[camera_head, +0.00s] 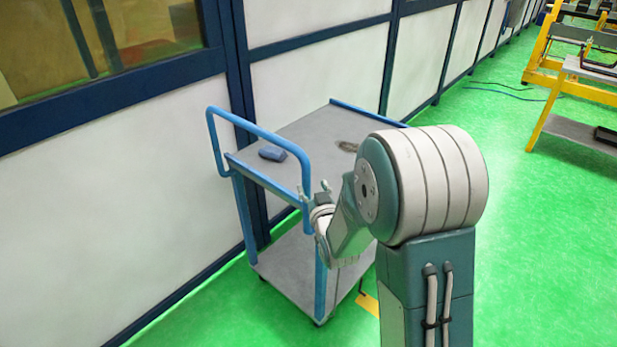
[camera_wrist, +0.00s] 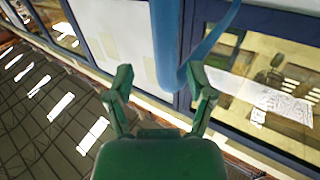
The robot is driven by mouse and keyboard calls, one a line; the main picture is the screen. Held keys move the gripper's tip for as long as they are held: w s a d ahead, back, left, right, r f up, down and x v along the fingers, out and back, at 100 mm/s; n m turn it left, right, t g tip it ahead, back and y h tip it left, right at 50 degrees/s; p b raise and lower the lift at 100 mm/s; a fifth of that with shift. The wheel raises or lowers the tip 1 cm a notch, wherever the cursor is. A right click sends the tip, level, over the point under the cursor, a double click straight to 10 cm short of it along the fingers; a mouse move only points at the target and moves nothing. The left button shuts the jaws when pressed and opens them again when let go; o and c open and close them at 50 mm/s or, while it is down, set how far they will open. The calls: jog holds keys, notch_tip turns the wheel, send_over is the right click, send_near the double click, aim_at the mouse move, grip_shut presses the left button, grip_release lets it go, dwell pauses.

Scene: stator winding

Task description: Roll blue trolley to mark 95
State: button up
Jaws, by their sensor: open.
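The blue trolley (camera_head: 290,270) stands by the wall in the head view, with two grey shelves and a raised blue push handle (camera_head: 262,133) at its near end. My gripper (camera_head: 325,190) is at the right-hand side of that handle, partly hidden by my own wrist. In the wrist view my gripper (camera_wrist: 160,90) has its two green fingers spread apart. A blue bar of the handle (camera_wrist: 170,45) runs down from the top, with its bend near the gap between the fingertips. I cannot tell whether the fingers touch it. No mark 95 is readable.
A blue object (camera_head: 272,154) and a small dark item (camera_head: 347,146) lie on the top shelf. A white-panelled wall (camera_head: 110,210) runs along the left. A yellow patch (camera_head: 368,303) is on the green floor.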

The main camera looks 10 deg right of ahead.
aim_at(303, 180)
jog(key=w, duration=0.1)
jog(key=w+a, duration=0.1)
jog(key=w, duration=0.1)
jog(key=shift+w+a, duration=0.35)
jog(key=shift+w+d, duration=0.15)
jog(key=shift+w, duration=0.1)
jog(key=shift+d, duration=0.6)
jog(key=shift+a, duration=0.15)
jog(key=c, duration=0.9)
jog(key=shift+a, duration=0.25)
grip_shut()
